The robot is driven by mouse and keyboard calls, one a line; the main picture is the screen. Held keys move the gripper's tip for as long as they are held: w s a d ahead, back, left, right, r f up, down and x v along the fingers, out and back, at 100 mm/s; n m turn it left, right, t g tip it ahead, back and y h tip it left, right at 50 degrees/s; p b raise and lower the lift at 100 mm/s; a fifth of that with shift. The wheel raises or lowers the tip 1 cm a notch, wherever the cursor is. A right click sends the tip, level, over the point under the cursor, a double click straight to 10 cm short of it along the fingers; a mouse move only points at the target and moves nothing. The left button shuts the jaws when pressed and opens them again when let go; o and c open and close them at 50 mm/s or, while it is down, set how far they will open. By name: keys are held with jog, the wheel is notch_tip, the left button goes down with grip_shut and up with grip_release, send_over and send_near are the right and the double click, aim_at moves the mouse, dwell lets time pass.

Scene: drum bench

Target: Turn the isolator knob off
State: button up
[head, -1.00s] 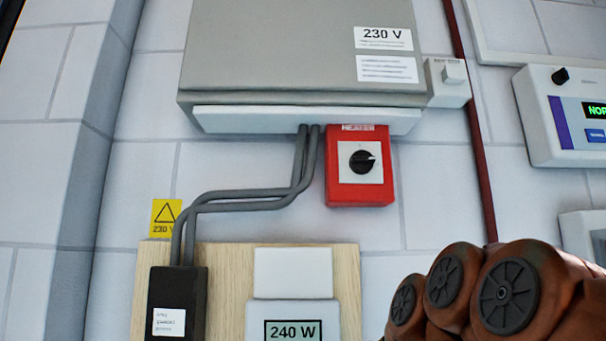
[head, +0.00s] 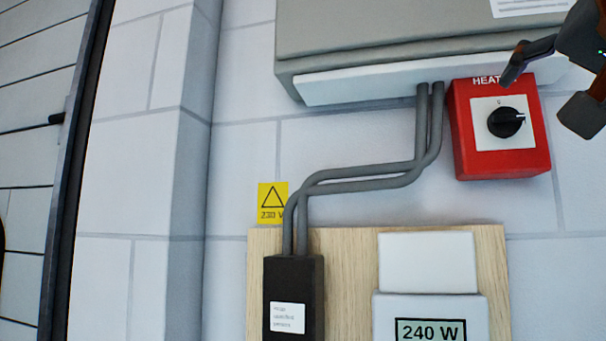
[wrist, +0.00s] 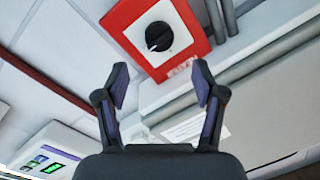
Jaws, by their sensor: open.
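The isolator is a red box (head: 462,150) with a white plate on the wall, labelled "HEAT…" with the rest of the word covered. In the wrist view the knob (wrist: 159,36) is above and beyond the fingertips, on the upside-down-looking red box (wrist: 125,18). My gripper (head: 544,100) is open and empty at the upper right of the head view, in front of the box's right side. In the wrist view my gripper (wrist: 160,76) has its fingers spread, apart from the knob.
A grey cabinet (head: 370,35) with a white lower strip hangs above and left. Two grey cables (head: 360,178) run down to a black box (head: 292,268). Below is a wooden board (head: 345,270) with a meter (head: 430,310) reading 240 W.

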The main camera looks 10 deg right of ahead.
aim_at(513, 115)
jog(key=p+x, duration=0.1)
jog(key=x, duration=0.6)
jog(key=shift+w+d, duration=0.1)
jog(key=shift+w, duration=0.15)
jog(key=c, duration=1.2)
